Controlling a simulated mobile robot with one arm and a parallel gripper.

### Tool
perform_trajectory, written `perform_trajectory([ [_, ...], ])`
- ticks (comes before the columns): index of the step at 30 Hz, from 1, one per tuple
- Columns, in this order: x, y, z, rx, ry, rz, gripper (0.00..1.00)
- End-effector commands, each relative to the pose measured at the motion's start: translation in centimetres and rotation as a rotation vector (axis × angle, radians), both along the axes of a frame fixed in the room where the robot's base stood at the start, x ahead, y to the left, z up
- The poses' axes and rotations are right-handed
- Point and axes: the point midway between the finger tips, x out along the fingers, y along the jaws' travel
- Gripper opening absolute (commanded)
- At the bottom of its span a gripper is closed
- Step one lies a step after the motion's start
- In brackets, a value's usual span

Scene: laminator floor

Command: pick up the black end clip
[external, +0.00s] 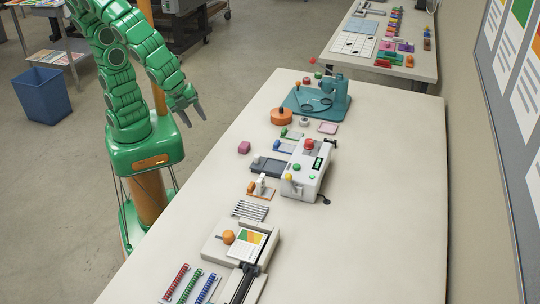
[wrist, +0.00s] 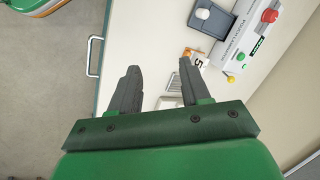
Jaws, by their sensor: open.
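I cannot pick out the black end clip for certain in either view; it may be hidden or too small to tell. My gripper (external: 188,111) hangs at the left of the bench in the external view, with nothing in it. In the wrist view my gripper (wrist: 159,70) has its two dark fingers spread apart, with bare pale bench top between them. The fingers are apart from everything on the bench.
The long bench (external: 375,210) holds a white laminator (external: 305,170), a teal machine (external: 318,97), a row of metal rods (external: 250,210), a trimmer (external: 215,245) and coloured coils (external: 190,285). Its right side is clear. A blue bin (external: 42,95) stands on the floor.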

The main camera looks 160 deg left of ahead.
Motion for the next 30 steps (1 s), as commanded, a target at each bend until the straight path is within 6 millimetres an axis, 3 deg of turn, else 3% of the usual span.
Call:
perform_trajectory([
  [3,1.5,5.1,-0.2,0.107,0.006,-0.064,0.47],
  [15,3.9,20.9,-0.7,0.466,0.142,-0.37,0.47],
  [24,4.0,30.8,-2.5,0.692,0.33,-0.65,0.47],
  [30,3.6,36.1,-4.7,0.818,0.464,-0.857,0.47],
])
